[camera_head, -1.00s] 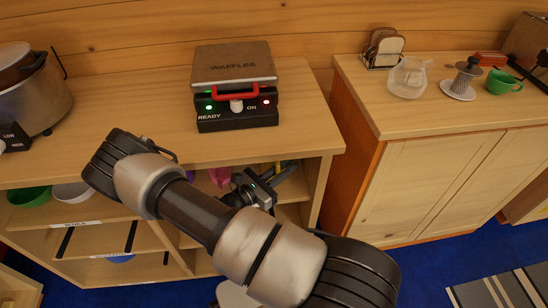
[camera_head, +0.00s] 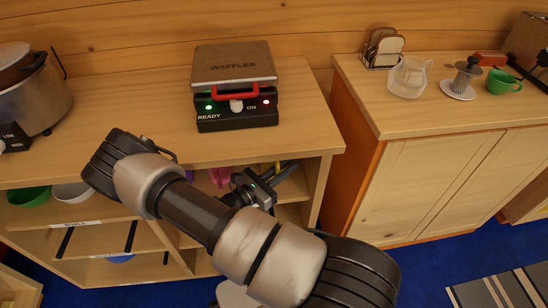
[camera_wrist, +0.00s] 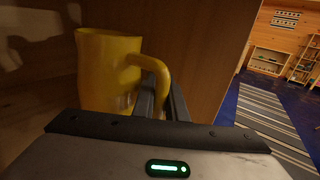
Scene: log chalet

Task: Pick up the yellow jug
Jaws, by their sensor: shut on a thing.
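The yellow jug (camera_wrist: 104,70) stands upright in the wrist view, inside a wooden shelf space, with its handle (camera_wrist: 153,72) toward the right. My gripper (camera_wrist: 162,98) is shut on the jug's handle, with dark fingers either side of its lower part. In the head view my gripper (camera_head: 284,172) reaches into the open shelf under the counter. The jug is hidden there by the counter top and my arm. I cannot tell whether the jug's base touches the shelf.
A wooden side panel (camera_wrist: 195,50) stands close right of the jug. A pink object (camera_head: 220,176) is on the same shelf. A waffle maker (camera_head: 236,88) stands on the counter above. Green (camera_head: 30,196) and white bowls sit on the left shelf. Blue floor lies right.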

